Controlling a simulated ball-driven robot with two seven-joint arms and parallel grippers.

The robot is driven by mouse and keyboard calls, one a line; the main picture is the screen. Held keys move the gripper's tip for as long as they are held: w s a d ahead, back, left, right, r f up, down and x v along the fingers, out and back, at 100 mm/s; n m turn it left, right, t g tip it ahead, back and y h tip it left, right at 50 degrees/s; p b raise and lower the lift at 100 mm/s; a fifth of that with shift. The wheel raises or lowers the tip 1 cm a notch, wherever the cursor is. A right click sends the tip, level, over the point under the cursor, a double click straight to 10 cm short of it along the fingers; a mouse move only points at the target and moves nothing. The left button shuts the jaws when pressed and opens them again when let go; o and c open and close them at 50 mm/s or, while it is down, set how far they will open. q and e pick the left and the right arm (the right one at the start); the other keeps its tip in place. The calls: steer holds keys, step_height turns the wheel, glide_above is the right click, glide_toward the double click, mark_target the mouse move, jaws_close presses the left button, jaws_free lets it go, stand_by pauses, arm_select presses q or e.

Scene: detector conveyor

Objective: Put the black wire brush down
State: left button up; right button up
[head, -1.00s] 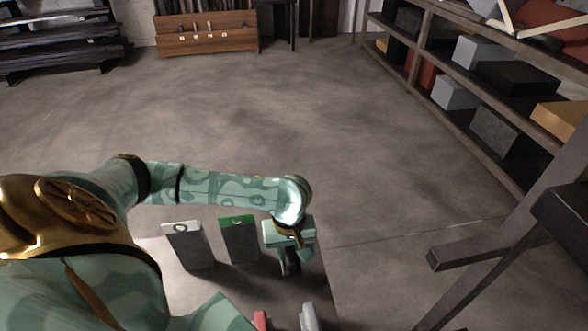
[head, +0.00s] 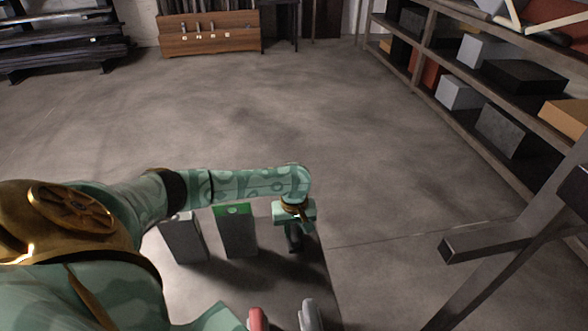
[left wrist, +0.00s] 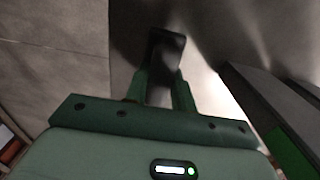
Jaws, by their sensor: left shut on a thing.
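My left gripper (head: 293,240) is above the grey surface, to the right of two upright bins. In the left wrist view its two green fingers (left wrist: 162,92) are shut on a dark block-like thing, the black wire brush (left wrist: 166,48), which sticks out past the fingertips. In the head view the brush is hard to tell apart from the dark fingers under the green palm. I cannot tell whether the brush touches the surface. My right gripper is out of view.
A grey bin (head: 184,241) and a green-topped bin (head: 236,236) stand left of the gripper. A red rounded thing (head: 257,320) and a grey one (head: 309,316) are at the bottom edge. A dark metal frame (head: 500,238) and shelving (head: 440,105) stand at right. The middle floor is clear.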

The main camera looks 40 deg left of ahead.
mark_target(296, 229)
arm_select(q)
steer(key=o, duration=0.9)
steer(key=shift+f, duration=0.15)
steer(key=shift+f+b, duration=0.4)
steer(key=shift+b, duration=0.85)
steer(key=r+p, duration=0.1)
steer(key=r, duration=0.1)
steer(key=r+p, duration=0.3)
steer(key=r, duration=0.1)
steer(key=shift+d+r, duration=0.25)
steer(key=shift+r, duration=0.05)
step_height(296, 229, up, 10)
steer(key=p, duration=0.4)
steer(key=shift+s+r, duration=0.15)
steer(key=shift+r, duration=0.05)
